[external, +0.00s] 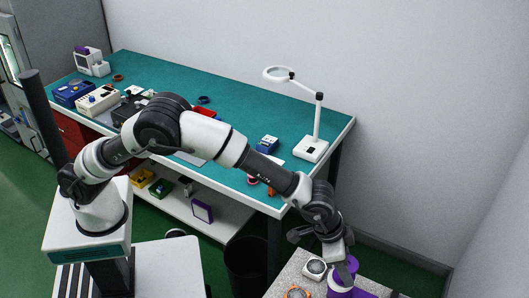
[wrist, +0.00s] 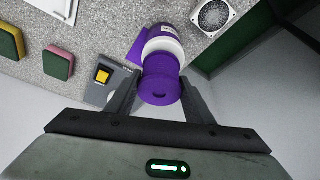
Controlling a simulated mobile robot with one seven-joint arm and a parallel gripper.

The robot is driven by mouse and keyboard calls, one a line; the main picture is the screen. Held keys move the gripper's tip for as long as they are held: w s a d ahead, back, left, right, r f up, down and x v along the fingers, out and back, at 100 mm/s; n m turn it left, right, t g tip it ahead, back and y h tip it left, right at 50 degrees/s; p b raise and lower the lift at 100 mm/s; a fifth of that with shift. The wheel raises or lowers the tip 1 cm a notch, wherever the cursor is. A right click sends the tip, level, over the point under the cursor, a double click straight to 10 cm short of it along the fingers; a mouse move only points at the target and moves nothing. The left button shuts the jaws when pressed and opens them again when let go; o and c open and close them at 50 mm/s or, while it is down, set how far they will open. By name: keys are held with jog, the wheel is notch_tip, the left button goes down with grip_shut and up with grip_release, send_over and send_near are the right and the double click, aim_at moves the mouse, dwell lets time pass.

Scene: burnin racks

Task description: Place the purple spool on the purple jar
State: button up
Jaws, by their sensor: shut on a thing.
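My gripper (wrist: 159,92) is shut on the purple spool (wrist: 160,84), which sits between the two dark fingers in the wrist view. In the external view my gripper (external: 343,272) points down at the lower right, with the purple spool (external: 350,264) partly hidden behind it. Just beyond the spool in the wrist view is a white band, then the purple jar (wrist: 168,32) with a small white label. The spool and the jar line up closely in this view. I cannot tell whether they touch.
The speckled grey surface holds a fan (wrist: 213,15), a grey box with a yellow button (wrist: 102,76), a green-and-yellow block (wrist: 10,42) and a green-and-pink block (wrist: 58,64). A flat purple item lies beside the jar. The teal workbench (external: 230,115) carries a white lamp (external: 312,148).

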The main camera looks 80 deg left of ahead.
jog(key=shift+f, duration=0.2)
jog(key=o, duration=1.1)
jog(key=shift+o, duration=0.2)
jog(key=shift+r, duration=0.25)
jog(key=v, duration=1.2)
jog(key=shift+r, duration=0.2)
